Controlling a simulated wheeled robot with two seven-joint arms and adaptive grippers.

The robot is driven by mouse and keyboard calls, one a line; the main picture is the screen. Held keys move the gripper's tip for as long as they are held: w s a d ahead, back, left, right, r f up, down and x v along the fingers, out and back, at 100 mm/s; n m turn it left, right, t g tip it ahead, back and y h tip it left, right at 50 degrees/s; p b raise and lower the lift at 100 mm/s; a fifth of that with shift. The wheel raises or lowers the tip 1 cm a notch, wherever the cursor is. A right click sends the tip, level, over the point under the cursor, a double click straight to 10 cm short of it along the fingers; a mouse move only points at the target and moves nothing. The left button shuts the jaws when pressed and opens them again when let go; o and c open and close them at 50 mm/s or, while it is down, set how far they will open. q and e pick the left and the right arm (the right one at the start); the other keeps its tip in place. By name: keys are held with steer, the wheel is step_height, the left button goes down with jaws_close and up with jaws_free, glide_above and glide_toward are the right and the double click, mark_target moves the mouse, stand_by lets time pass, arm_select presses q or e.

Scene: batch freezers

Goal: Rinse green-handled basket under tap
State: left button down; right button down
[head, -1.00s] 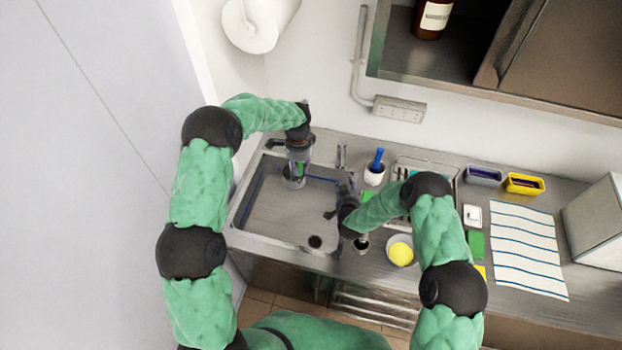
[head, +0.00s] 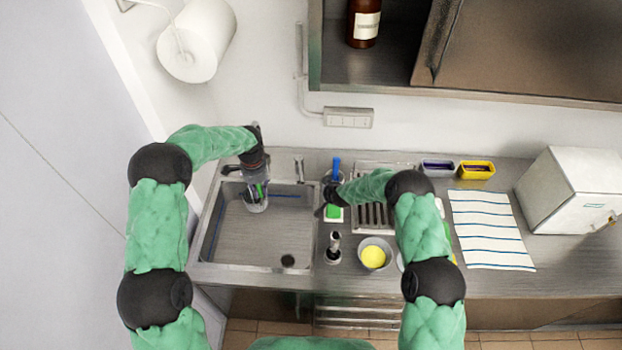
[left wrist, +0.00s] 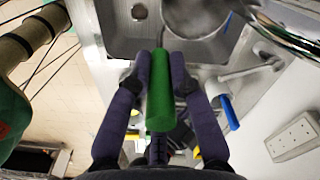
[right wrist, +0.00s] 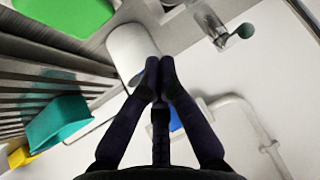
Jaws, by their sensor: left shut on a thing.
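My left gripper (left wrist: 160,62) is shut on the green handle (left wrist: 160,95) of the basket. In the head view my left gripper (head: 258,178) is over the sink's far left part, and the basket (head: 256,204) is below it, inside the sink (head: 265,240). The basket's round bowl shows at the top of the left wrist view (left wrist: 195,15). The tap (head: 299,168) stands behind the sink, right of the basket; whether water runs cannot be told. My right gripper (right wrist: 160,65) is shut, its fingertips together, close to a white cup (right wrist: 130,48) with a blue-handled tool.
Right of the sink are a dark upright tool (head: 334,245), a bowl with yellow contents (head: 374,254) and a metal rack (head: 375,217). A striped cloth (head: 490,230) lies right. A cabinet (head: 520,45) overhangs.

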mark_target(301, 170)
steer(key=w+d+r+n+g+y, duration=0.2)
steer(key=w+d+r+g+y, duration=0.15)
steer(key=r, duration=0.35)
steer(key=w+a+f, duration=0.2)
steer(key=a+f, duration=0.5)
steer(key=a, duration=0.2)
steer(key=shift+w, duration=0.2)
stand_by(0.5)
steer(key=shift+a+y, duration=0.2)
steer(key=shift+y, duration=0.05)
steer(key=shift+s+a+m+t, duration=0.2)
steer(key=shift+s+a+m, duration=0.1)
steer(key=shift+a, duration=0.4)
steer(key=shift+s+a+m+t, duration=0.15)
steer(key=shift+a+m, duration=0.15)
steer(key=shift+a, duration=0.4)
